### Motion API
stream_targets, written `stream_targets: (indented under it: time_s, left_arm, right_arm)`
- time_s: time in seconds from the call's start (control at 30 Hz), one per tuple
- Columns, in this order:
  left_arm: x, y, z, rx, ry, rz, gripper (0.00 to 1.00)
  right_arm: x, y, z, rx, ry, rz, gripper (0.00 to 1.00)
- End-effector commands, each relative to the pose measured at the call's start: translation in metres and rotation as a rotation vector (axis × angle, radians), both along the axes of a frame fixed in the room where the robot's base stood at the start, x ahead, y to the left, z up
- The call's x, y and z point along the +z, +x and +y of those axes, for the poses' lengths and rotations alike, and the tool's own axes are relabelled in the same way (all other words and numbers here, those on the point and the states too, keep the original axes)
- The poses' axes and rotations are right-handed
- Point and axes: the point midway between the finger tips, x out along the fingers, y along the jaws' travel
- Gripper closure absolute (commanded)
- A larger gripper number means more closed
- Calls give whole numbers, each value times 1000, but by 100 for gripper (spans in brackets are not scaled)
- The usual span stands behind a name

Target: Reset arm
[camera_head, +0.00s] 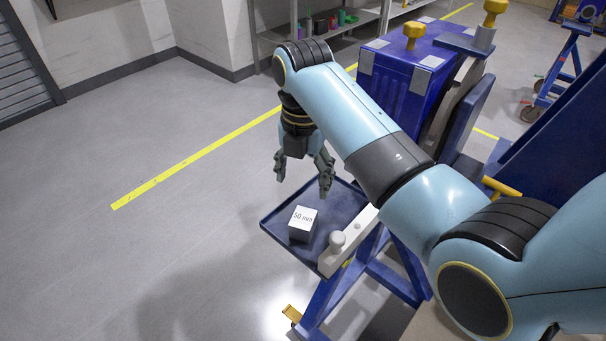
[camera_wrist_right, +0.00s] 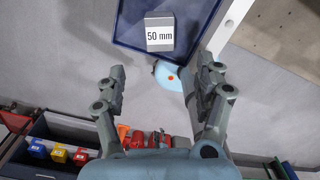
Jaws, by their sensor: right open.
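My right arm reaches across the head view from the lower right. My right gripper (camera_head: 303,185) hangs fingers down above a dark blue tray (camera_head: 342,205); its fingers are spread and empty. A grey-white block (camera_head: 303,224) marked "50 mm" sits on the tray, apart from the fingers and nearer the camera. My left gripper is in neither view.
A light bar with a round knob (camera_head: 337,239) borders the tray's right side. A large blue jig box (camera_head: 395,78) with yellow knobs stands behind my arm. Shelves (camera_head: 345,28) stand at the back. The floor at left is clear, with a yellow line (camera_head: 190,160).

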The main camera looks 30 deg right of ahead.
Motion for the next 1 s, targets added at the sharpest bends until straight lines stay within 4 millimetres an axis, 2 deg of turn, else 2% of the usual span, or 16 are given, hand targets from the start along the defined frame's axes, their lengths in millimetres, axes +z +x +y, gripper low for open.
stream_targets:
  time_s: [0.37,0.47,0.57,0.73,0.9,1.0]
  left_arm:
    - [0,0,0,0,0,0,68]
    - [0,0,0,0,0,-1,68]
    - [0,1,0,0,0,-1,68]
    - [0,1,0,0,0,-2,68]
    - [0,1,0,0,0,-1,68]
    - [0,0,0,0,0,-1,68]
  right_arm:
    - [-1,0,0,-5,0,-1,30]
    - [-4,-8,-4,-74,-3,-9,30]
    - [-9,-29,-13,-270,-8,-35,30]
    - [-9,-87,-36,-816,4,-122,30]
    - [8,-142,-50,-1338,69,-207,30]
    - [20,-164,-53,-1550,113,-234,30]
